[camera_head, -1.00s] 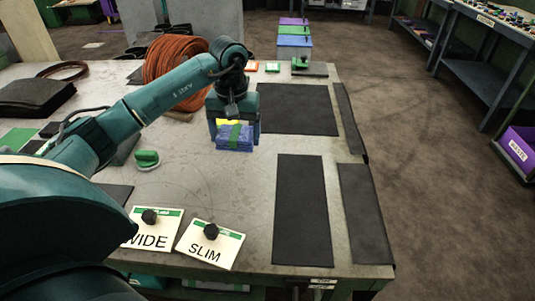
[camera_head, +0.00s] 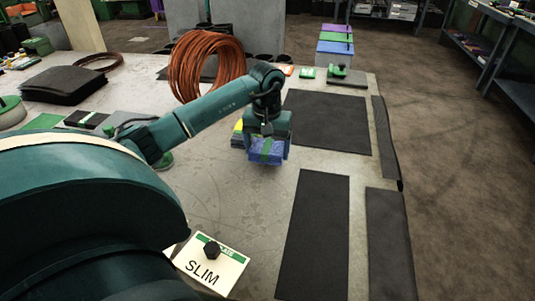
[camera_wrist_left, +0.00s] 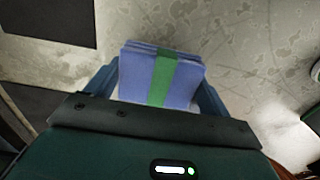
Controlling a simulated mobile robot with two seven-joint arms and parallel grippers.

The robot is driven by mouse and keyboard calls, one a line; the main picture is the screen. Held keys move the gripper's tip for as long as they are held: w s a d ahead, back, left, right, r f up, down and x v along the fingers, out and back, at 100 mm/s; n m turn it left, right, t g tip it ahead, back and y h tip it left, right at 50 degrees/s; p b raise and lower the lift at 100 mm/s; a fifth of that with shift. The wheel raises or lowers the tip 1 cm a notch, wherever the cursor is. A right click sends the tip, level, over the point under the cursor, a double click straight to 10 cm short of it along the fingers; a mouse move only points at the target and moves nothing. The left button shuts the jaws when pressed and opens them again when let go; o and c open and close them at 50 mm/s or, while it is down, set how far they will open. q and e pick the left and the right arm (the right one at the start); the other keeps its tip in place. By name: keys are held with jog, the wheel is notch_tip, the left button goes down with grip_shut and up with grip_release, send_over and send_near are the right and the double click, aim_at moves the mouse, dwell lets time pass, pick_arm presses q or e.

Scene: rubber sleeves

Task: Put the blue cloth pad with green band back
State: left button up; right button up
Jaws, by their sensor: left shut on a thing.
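The blue cloth pad with green band (camera_head: 266,151) is between the fingers of my left gripper (camera_head: 267,155), which is shut on it. The pad seems to be just above the grey table; I cannot tell the gap. In the left wrist view the pad (camera_wrist_left: 187,82) looks like a folded stack with the green band across its middle, one finger at each side. A yellow item (camera_head: 237,134) shows partly behind the gripper at its left. My right gripper is out of view.
Several black mats (camera_head: 313,235) lie on the right of the table. A coil of orange hose (camera_head: 205,66) stands behind my left arm. A SLIM card (camera_head: 210,262) with a black knob lies at the front. Bare tabletop (camera_head: 225,195) lies before the gripper.

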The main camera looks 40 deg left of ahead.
aim_at(267, 147)
pick_arm(q)
jog(key=shift+f, duration=1.15)
jog(key=shift+f, duration=0.25)
jog(key=o, duration=0.8)
jog(key=shift+r, duration=0.1)
jog(key=shift+r, duration=0.1)
notch_tip(267, 147, up, 12)
jog(key=shift+r, duration=0.1)
